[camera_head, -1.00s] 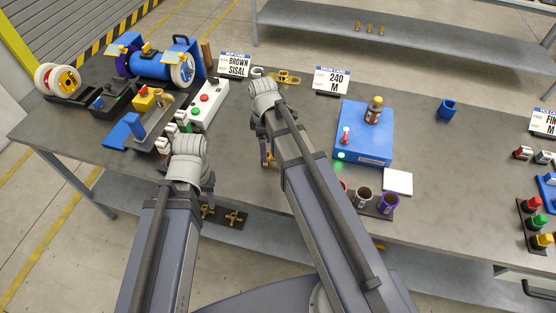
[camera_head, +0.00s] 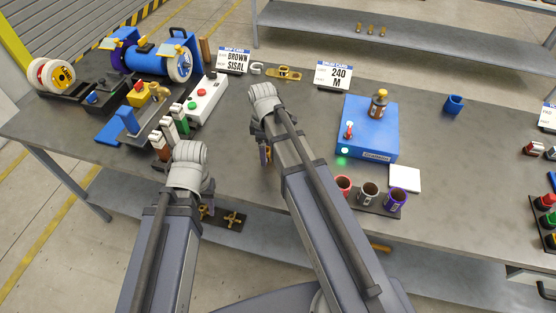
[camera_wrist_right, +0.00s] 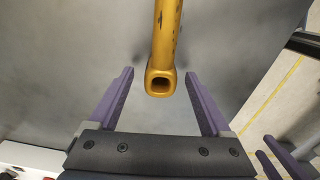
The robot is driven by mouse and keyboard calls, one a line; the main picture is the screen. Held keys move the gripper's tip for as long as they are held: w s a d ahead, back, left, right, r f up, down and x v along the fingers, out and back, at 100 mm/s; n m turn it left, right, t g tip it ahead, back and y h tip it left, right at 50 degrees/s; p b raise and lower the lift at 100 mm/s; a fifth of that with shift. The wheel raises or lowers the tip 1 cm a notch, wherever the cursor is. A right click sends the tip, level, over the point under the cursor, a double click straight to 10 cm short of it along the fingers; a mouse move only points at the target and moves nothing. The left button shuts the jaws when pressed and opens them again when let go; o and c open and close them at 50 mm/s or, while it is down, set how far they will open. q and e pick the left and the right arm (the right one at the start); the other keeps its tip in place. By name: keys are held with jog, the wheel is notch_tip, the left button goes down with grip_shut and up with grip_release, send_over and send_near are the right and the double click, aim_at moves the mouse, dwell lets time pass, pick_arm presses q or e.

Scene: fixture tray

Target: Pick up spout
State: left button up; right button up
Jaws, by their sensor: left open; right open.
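The spout (camera_wrist_right: 165,45) is a gold tube with a squared open end, seen in the right wrist view over the grey table. My right gripper (camera_wrist_right: 160,75) is open, its purple fingers on either side of the spout's end with a gap at each side. In the head view the right gripper (camera_head: 265,155) is low over the front of the table, and the spout is mostly hidden by my arm there. My left gripper (camera_head: 190,178) is to the left, its fingers mostly hidden in the head view; its purple fingers (camera_wrist_right: 284,158) show at the right wrist view's lower right.
A blue box (camera_head: 368,127) and several cups (camera_head: 369,192) stand right of my right arm. A white button box (camera_head: 206,98) and a blue machine (camera_head: 150,62) stand at the left. The table's front edge is close to both arms.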

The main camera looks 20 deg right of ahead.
jog(key=shift+f+b, duration=0.45)
jog(key=shift+f, duration=0.45)
jog(key=shift+r, duration=0.1)
jog(key=shift+c, duration=0.2)
grip_shut()
